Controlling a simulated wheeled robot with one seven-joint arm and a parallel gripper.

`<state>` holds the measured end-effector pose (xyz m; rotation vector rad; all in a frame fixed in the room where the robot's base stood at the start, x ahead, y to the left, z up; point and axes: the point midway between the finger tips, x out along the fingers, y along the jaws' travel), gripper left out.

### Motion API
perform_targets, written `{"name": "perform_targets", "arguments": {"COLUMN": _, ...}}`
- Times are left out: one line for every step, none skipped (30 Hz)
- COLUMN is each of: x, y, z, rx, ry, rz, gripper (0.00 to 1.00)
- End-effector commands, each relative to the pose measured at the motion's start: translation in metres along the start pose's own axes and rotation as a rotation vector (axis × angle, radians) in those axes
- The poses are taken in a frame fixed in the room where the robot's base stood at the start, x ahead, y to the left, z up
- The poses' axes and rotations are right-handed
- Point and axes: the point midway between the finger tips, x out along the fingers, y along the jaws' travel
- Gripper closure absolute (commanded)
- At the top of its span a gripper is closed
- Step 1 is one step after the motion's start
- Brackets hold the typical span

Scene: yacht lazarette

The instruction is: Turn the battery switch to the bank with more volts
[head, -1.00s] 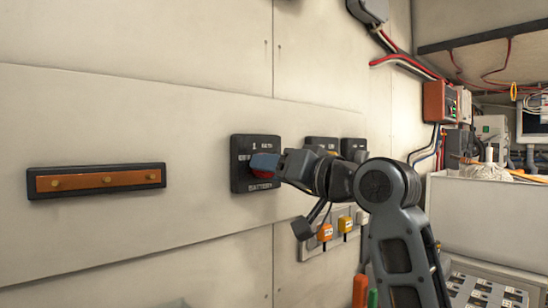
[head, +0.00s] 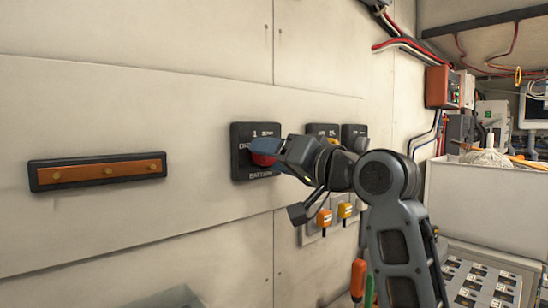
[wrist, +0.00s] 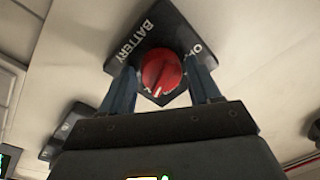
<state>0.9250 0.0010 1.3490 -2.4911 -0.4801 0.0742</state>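The battery switch is a dark square plate (head: 242,171) on the pale wall with a red round knob (head: 263,159). My gripper (head: 272,150) reaches it from the right and partly hides the knob and labels. In the head view "1" is at the top of the plate, "OFF" at the left and "BATTERY" at the bottom. In the wrist view the knob (wrist: 161,73) lies between my two fingers (wrist: 161,85), one on each side; they look open around it, and contact cannot be told. A small pale mark on the knob points down in that picture. No voltage reading is legible.
More dark switch plates (head: 352,131) sit just right, partly behind my arm. Orange and yellow items (head: 324,217) are below them. A copper bar on a black base (head: 98,172) is at left. A red box (head: 441,87) and a white bin (head: 480,205) stand at right.

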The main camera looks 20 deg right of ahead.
Motion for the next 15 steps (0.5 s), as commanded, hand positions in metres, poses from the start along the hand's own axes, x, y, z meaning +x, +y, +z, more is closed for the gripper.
{"name": "perform_targets", "arguments": {"x": 0.000, "y": 0.000, "z": 0.000, "rx": 0.000, "ry": -0.001, "rz": 0.000, "gripper": 0.33}}
{"name": "perform_targets", "arguments": {"x": 0.000, "y": 0.000, "z": 0.000, "rx": 0.000, "ry": -0.001, "rz": 0.000, "gripper": 0.30}}
{"name": "perform_targets", "arguments": {"x": 0.000, "y": 0.000, "z": 0.001, "rx": 0.000, "ry": -0.001, "rz": 0.000, "gripper": 0.26}}
{"name": "perform_targets", "arguments": {"x": 0.000, "y": 0.000, "z": 0.001, "rx": -0.001, "ry": -0.002, "rz": 0.000, "gripper": 0.25}}
{"name": "perform_targets", "arguments": {"x": 0.000, "y": 0.000, "z": 0.001, "rx": -0.001, "ry": -0.002, "rz": 0.000, "gripper": 0.25}}
{"name": "perform_targets", "arguments": {"x": 0.000, "y": 0.000, "z": 0.001, "rx": -0.001, "ry": -0.002, "rz": 0.000, "gripper": 0.25}}
{"name": "perform_targets", "arguments": {"x": 0.000, "y": 0.000, "z": 0.001, "rx": -0.001, "ry": -0.002, "rz": 0.000, "gripper": 0.25}}
{"name": "perform_targets", "arguments": {"x": 0.000, "y": 0.000, "z": 0.001, "rx": -0.001, "ry": -0.002, "rz": 0.000, "gripper": 0.25}}
{"name": "perform_targets", "arguments": {"x": 0.000, "y": 0.000, "z": 0.001, "rx": -0.001, "ry": -0.002, "rz": 0.000, "gripper": 0.25}}
{"name": "perform_targets", "arguments": {"x": 0.000, "y": 0.000, "z": 0.001, "rx": -0.001, "ry": -0.002, "rz": 0.000, "gripper": 0.25}}
{"name": "perform_targets", "arguments": {"x": -0.001, "y": 0.000, "z": 0.001, "rx": -0.001, "ry": -0.002, "rz": 0.000, "gripper": 0.25}}
{"name": "perform_targets", "arguments": {"x": -0.003, "y": 0.000, "z": 0.001, "rx": -0.001, "ry": -0.002, "rz": 0.000, "gripper": 0.25}}
{"name": "perform_targets", "arguments": {"x": -0.005, "y": 0.000, "z": 0.001, "rx": -0.001, "ry": -0.002, "rz": 0.000, "gripper": 0.25}}
{"name": "perform_targets", "arguments": {"x": -0.008, "y": 0.001, "z": 0.002, "rx": -0.001, "ry": -0.001, "rz": 0.000, "gripper": 0.25}}
{"name": "perform_targets", "arguments": {"x": -0.013, "y": 0.001, "z": 0.002, "rx": -0.001, "ry": -0.001, "rz": 0.001, "gripper": 0.25}}
